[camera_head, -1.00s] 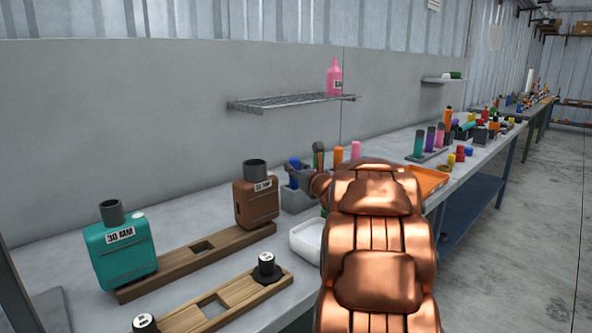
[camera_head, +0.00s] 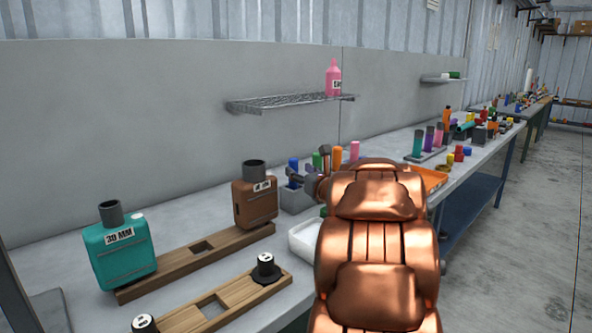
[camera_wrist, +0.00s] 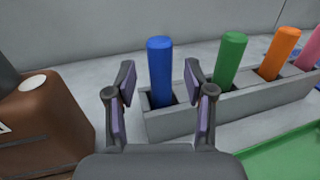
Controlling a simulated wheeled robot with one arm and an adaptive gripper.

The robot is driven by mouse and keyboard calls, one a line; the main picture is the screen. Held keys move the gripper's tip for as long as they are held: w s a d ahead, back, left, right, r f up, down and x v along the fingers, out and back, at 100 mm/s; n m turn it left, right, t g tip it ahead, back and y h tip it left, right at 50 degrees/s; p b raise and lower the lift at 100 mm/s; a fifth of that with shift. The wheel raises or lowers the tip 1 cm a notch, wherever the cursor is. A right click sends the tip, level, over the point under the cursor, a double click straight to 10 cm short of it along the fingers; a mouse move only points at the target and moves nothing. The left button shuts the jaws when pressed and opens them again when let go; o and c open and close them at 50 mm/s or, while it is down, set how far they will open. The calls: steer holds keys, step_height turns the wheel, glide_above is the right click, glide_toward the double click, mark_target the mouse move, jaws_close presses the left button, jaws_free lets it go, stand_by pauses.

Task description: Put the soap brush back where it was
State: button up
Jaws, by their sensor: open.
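A blue cylinder (camera_wrist: 160,70) stands upright in the first slot of a grey holder (camera_wrist: 245,105) in the wrist view. It also shows in the head view (camera_head: 293,163). My gripper (camera_wrist: 159,82) is open, with a finger on each side of the blue cylinder in the picture and apart from it. I cannot tell whether the cylinder is fully between the fingers in depth. Green (camera_wrist: 230,60), orange (camera_wrist: 279,55) and pink (camera_wrist: 313,48) cylinders stand in the same holder to the right. I cannot tell which thing is the soap brush; no bristles show.
A brown muffler can (camera_wrist: 45,125) stands close to the left of my gripper. A teal can (camera_head: 120,255) stands farther left on a wooden base. A green tray (camera_wrist: 285,155) and a white tray (camera_head: 303,238) lie nearby. A wall shelf (camera_head: 285,103) holds a pink bottle (camera_head: 333,80).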

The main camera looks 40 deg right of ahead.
steer(key=v, duration=0.8)
steer(key=shift+s, duration=0.25)
steer(key=shift+a, duration=0.1)
